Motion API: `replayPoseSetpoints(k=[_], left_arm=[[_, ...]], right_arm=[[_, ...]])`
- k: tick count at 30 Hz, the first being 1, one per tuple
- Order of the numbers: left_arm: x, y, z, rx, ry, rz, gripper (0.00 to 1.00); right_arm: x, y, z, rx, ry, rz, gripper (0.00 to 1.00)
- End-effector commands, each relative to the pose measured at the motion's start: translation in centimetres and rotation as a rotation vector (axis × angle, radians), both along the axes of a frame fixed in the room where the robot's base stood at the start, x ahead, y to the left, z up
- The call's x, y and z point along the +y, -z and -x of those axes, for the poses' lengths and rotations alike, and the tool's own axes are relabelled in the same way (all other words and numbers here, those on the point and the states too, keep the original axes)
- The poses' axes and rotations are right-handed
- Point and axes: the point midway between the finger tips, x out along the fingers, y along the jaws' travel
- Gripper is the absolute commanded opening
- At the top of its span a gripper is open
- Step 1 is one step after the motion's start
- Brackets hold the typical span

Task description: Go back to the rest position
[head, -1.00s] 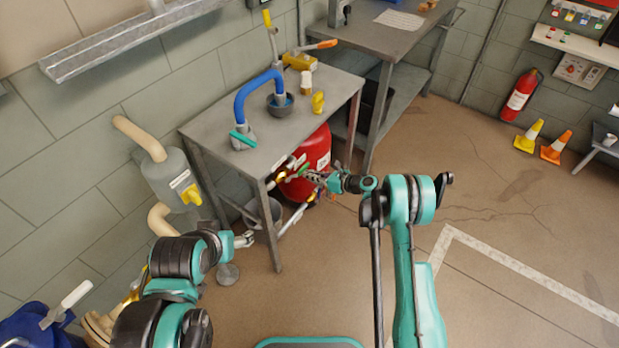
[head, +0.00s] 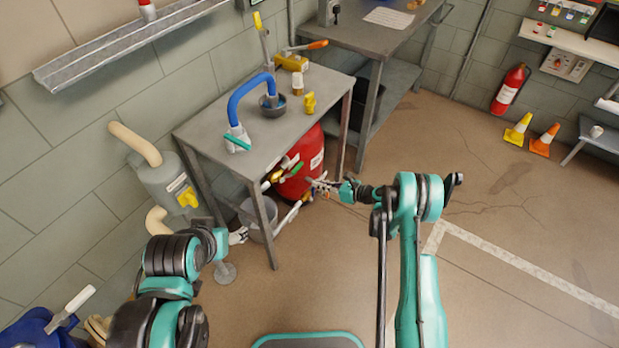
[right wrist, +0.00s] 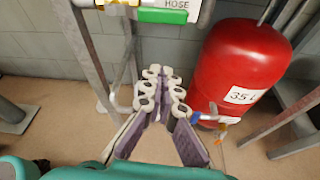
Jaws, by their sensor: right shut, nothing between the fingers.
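My right gripper (head: 316,184) is at the end of my teal right arm, in front of the red tank (head: 303,162) by the steel table. The right wrist view shows its fingers (right wrist: 163,74) closed together with nothing between them. There the red tank (right wrist: 243,62) stands to their right, apart as far as I can see. My left arm is bent at the lower left of the head view. Only a pale part of my left gripper (head: 239,235) shows beyond it, near the table's leg, and its fingers are not clear.
The steel table (head: 215,130) bears a blue hose or pipe (head: 245,92), a dark bowl and yellow fittings. A grey bucket (head: 259,218) stands under it. A grey canister (head: 165,184) is at the left wall. Open floor (head: 510,210) lies to the right, with cones and an extinguisher beyond.

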Motion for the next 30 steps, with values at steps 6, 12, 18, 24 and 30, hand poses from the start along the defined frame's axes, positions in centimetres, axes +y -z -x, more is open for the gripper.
replayPoseSetpoints(k=[6, 12, 18, 24, 30], left_arm=[[0.0, -0.6, 0.0, 0.000, 0.000, 0.000, 0.66], [0.0, -0.6, 0.0, 0.000, 0.000, 0.000, 0.66], [0.0, -0.6, 0.0, 0.000, 0.000, 0.000, 0.66], [0.0, -0.6, 0.0, 0.000, 0.000, 0.000, 0.66], [0.0, -0.6, 0.0, 0.000, 0.000, 0.000, 0.66]], right_arm=[[-1.5, -0.7, 1.1, -0.001, 0.000, 0.001, 0.00], [-1.7, -0.7, 1.2, 0.000, 0.000, 0.001, 0.00], [-1.7, -3.5, 0.6, -0.058, -0.027, 0.096, 0.00], [-2.0, -11.1, 0.8, -0.229, -0.128, 0.376, 0.00], [-2.6, -18.4, 3.6, -0.411, -0.275, 0.680, 0.00]])
